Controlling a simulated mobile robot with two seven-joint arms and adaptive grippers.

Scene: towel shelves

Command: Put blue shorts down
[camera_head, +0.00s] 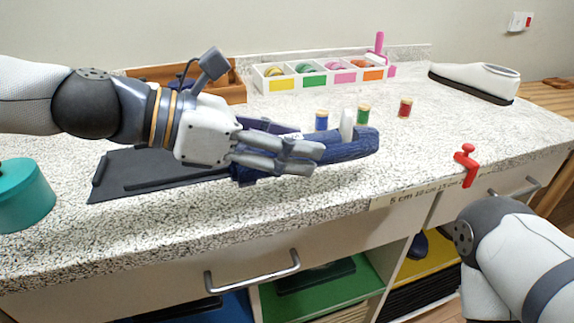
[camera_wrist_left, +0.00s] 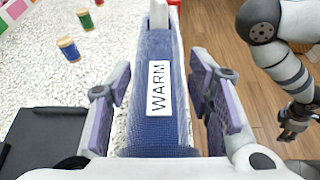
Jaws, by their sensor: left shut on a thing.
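The blue shorts show as a long, narrow bundle of dark blue ribbed fabric (camera_head: 358,146). In the left wrist view the blue bundle (camera_wrist_left: 158,45) carries a white label reading WARM. My left gripper (camera_head: 312,158) is shut on it, with the fingers along its two sides. The bundle lies level over the front part of the speckled worktop (camera_head: 330,205); I cannot tell whether it touches the top. Its near end is partly hidden by the fingers. My right gripper (camera_wrist_left: 292,124) shows small and dark in the left wrist view, beyond the worktop's edge; its jaws are unclear.
A black tray (camera_head: 110,180) lies left of the bundle, a teal round container (camera_head: 22,195) farther left. Spools, including a red one (camera_head: 405,107), stand behind. A red clamp (camera_head: 466,164) sits on the front edge. A white compartment box (camera_head: 258,82) and a white shoe-like object (camera_head: 470,80) are at the back.

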